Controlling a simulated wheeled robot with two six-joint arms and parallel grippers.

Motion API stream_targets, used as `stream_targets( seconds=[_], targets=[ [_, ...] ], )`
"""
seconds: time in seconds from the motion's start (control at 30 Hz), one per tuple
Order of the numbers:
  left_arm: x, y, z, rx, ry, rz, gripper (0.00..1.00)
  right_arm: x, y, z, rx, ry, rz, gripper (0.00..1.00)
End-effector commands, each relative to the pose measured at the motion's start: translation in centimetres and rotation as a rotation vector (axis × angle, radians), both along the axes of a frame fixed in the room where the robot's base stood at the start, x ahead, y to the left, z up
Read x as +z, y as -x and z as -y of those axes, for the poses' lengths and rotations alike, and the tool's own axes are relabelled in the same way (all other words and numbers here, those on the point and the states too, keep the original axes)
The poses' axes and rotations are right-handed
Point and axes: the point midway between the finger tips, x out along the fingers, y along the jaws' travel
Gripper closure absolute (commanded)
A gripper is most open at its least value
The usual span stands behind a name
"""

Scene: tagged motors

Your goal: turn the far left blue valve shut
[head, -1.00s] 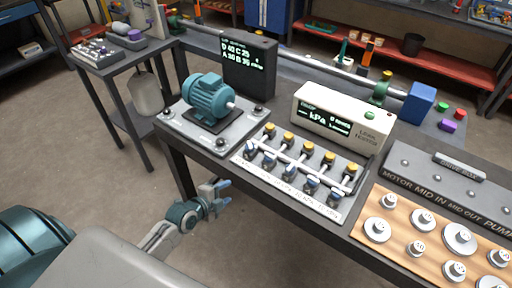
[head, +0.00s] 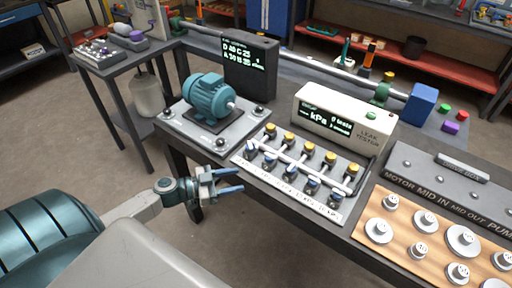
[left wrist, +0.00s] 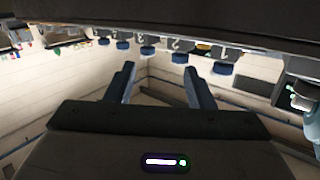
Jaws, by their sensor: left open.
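The far left blue valve (head: 252,146) is the leftmost in a row of several blue-handled valves on the front of a white-piped manifold (head: 300,165), on the dark bench. My left gripper (head: 241,179) is open and empty, with two blue fingers pointing right. In the head view it is in front of the bench edge, below and left of the valve row, touching nothing. In the left wrist view the open fingers (left wrist: 159,70) are in the foreground, with a row of blue valve knobs (left wrist: 147,50) beyond them. My right gripper is not in view.
A teal motor (head: 207,98) on a grey plate stands left of the manifold. A white leak tester (head: 342,118) stands behind it. Yellow caps (head: 289,138) top the manifold. A wooden board with weights (head: 440,235) lies right. The floor before the bench is clear.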

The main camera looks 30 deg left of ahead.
Motion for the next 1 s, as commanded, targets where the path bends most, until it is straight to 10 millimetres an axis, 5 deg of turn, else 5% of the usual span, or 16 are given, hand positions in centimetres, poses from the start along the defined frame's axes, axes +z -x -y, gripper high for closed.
stream_targets(
  seconds=[0.2, 0.37, 0.87, 1.0],
  targets=[
    [1.8, -2.4, -5.5, 0.134, 0.103, 0.018, 0.52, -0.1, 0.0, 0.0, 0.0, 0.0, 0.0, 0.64],
    [2.2, -3.3, -7.6, 0.192, 0.118, 0.025, 0.52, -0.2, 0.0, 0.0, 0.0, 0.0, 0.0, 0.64],
    [1.6, -5.7, -6.5, 0.198, 0.12, 0.028, 0.52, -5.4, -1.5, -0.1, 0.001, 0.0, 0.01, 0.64],
    [2.4, -6.8, -5.8, 0.2, 0.123, 0.031, 0.52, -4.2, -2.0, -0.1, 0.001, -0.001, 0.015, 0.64]
  ],
)
